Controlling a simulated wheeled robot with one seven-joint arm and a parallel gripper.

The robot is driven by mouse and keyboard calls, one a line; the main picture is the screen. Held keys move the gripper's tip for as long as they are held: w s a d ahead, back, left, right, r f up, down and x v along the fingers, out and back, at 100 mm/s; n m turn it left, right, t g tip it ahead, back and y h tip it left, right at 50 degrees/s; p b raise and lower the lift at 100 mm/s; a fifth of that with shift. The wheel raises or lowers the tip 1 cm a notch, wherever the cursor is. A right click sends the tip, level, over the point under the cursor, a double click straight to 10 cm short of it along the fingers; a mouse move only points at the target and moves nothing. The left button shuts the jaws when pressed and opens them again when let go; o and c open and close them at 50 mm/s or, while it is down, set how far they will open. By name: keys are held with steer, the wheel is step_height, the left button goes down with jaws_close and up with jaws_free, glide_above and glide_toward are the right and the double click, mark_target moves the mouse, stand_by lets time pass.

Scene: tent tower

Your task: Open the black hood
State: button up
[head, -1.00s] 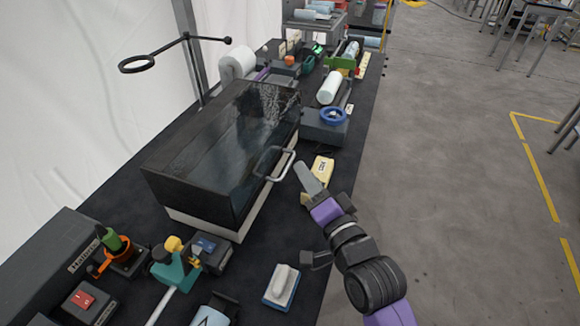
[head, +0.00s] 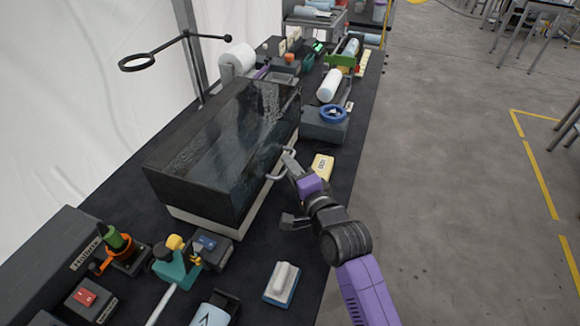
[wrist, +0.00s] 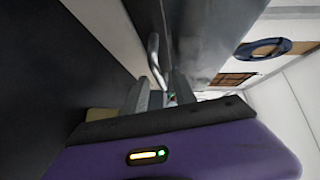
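The black hood (head: 215,150) is a long, dark, glossy cover on a pale base, and it is down. Its metal handle (head: 274,177) sticks out from the right side. My gripper (head: 290,163) is at the handle's far end. In the wrist view the handle (wrist: 154,58) runs down to the gap between the two fingertips of my gripper (wrist: 158,92). The fingers are apart; whether they touch the handle cannot be told. The hood's dark side also shows in the wrist view (wrist: 200,35).
A yellow block (head: 322,167) lies just right of my gripper. A blue ring on a dark box (head: 333,113) stands behind it. A blue-and-white block (head: 282,284) lies in front. A black ring on a stand (head: 137,62) is at the back left. Open floor lies right.

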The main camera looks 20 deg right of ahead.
steer(key=shift+w, duration=0.35)
jaws_close()
steer(key=shift+f, duration=0.1)
stand_by(1.1)
